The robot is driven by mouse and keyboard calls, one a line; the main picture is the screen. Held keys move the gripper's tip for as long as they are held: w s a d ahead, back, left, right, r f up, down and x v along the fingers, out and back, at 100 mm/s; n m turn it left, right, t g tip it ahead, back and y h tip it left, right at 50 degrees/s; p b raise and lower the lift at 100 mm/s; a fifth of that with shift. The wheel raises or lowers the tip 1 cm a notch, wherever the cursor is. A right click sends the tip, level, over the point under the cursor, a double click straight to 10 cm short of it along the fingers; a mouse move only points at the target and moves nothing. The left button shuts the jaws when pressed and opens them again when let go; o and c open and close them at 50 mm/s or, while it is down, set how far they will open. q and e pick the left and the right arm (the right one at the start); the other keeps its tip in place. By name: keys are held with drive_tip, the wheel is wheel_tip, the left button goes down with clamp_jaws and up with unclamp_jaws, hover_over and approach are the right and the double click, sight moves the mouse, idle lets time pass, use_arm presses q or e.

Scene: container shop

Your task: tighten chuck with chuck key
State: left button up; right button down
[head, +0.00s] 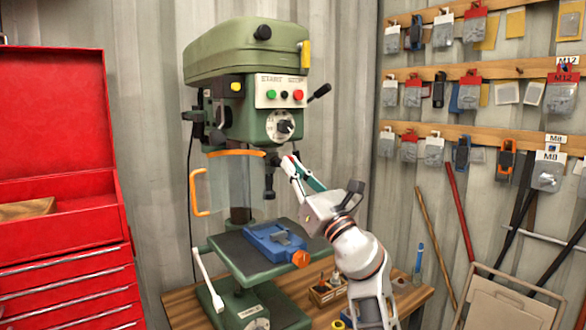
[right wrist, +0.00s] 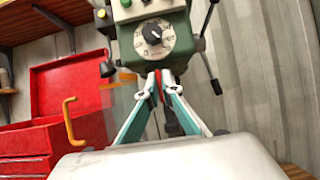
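The green drill press (head: 245,65) stands on a wooden bench. Its dark chuck (head: 269,181) points down above the press table. My right gripper (head: 289,162) reaches up from the right to the press head, just above and to the right of the chuck. In the right wrist view its fingertips (right wrist: 157,80) are close together around a thin red piece (right wrist: 159,91), which looks like the chuck key. Most of that piece is hidden by the fingers. I cannot tell whether it touches the chuck. My left gripper is not in view.
A blue vise (head: 268,240) with an orange knob sits on the press table. A clear guard (head: 222,185) with an orange handle hangs left of the chuck. A red tool chest (head: 62,250) stands left. A small wooden box (head: 322,294) is on the bench.

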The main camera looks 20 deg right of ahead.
drive_tip(key=shift+m+h, duration=0.4)
drive_tip(key=shift+m, duration=0.1)
drive_tip(key=shift+f+m+t+h, duration=0.1)
drive_tip(key=shift+m+t+h, duration=0.3)
drive_tip(key=shift+m+h, duration=1.4)
drive_tip(key=shift+m+y, duration=0.4)
drive_tip(key=shift+f, duration=0.1)
